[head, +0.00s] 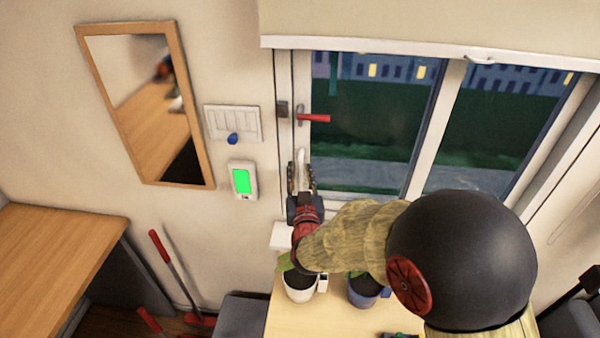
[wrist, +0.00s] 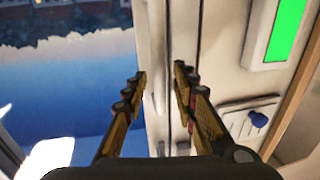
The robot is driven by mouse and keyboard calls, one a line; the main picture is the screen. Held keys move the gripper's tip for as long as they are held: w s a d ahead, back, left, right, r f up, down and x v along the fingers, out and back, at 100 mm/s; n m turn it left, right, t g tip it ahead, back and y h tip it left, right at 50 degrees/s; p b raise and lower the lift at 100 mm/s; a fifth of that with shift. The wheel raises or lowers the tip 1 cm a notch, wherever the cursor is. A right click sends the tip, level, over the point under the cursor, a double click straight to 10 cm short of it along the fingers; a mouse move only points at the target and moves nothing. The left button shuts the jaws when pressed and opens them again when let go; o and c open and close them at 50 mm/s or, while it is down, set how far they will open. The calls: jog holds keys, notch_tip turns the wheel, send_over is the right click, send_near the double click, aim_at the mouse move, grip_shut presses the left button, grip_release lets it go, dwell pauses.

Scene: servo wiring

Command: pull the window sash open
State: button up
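The window sash (head: 424,128) is a white frame around dark glass, and it looks shut in its frame. A red handle (head: 314,118) on its left side lies level, pointing right. My gripper (head: 301,163) is below the handle, in front of the left frame edge. In the wrist view, my gripper (wrist: 160,75) has its two fingers apart, with the pale window frame (wrist: 155,40) seen between them. A pale upright strip shows between the fingers in the head view; I cannot tell whether they touch it. The handle is not visible in the wrist view.
Potted plants (head: 300,284) stand on the wooden table (head: 300,322) below my arm. On the wall to the left are a switch panel (head: 222,122), a green-screened unit (head: 242,181) and a mirror (head: 150,100). A rolled blind (head: 400,22) hangs above the window.

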jog(key=shift+w, duration=0.15)
jog(key=shift+c, duration=0.8)
grip_shut()
